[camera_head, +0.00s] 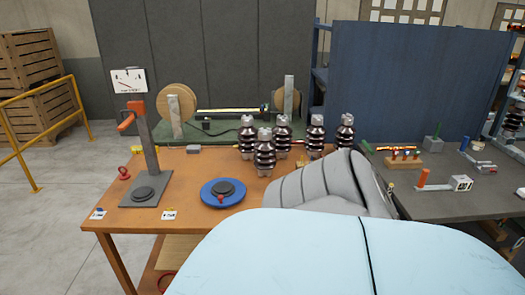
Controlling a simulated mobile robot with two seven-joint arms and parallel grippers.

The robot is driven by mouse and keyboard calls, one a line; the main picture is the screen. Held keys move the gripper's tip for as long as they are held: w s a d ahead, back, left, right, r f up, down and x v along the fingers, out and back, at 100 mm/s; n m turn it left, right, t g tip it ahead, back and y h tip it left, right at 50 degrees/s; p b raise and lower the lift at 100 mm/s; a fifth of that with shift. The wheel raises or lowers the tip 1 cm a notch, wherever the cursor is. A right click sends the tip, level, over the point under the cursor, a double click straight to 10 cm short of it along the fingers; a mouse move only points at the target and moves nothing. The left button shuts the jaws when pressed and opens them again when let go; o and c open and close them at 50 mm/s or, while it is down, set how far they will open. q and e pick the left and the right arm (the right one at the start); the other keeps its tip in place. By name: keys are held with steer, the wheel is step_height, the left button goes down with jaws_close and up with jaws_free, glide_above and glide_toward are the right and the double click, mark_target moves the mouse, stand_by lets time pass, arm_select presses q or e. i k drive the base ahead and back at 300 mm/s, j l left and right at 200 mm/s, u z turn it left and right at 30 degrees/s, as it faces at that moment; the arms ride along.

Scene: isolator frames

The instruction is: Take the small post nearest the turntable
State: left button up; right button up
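The turntable looks to be the blue round plate (209,198) with a dark disc and a small red knob, on the orange-brown table (185,200). Several dark brown ribbed posts with light metal ends stand upright in a group behind and right of it. The front post (265,155) looks nearest the turntable. Others are the left post (247,132), the middle post (283,130), one further right (316,132) and the rightmost post (345,128). Neither of my grippers is in view. A large grey and pale-blue form, probably part of my arm, covers the table's front right.
Behind is a green bench with wooden reels (178,98). A dark table (450,200) with small parts is right. A blue partition (415,80) stands behind.

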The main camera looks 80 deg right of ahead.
mark_target(265, 152)
steer(key=z, duration=2.55)
steer(key=i, duration=0.6)
steer(key=i+u, duration=0.45)
steer(key=i+l+u, duration=0.15)
steer(key=u, duration=0.3)
steer(key=i+l, duration=0.05)
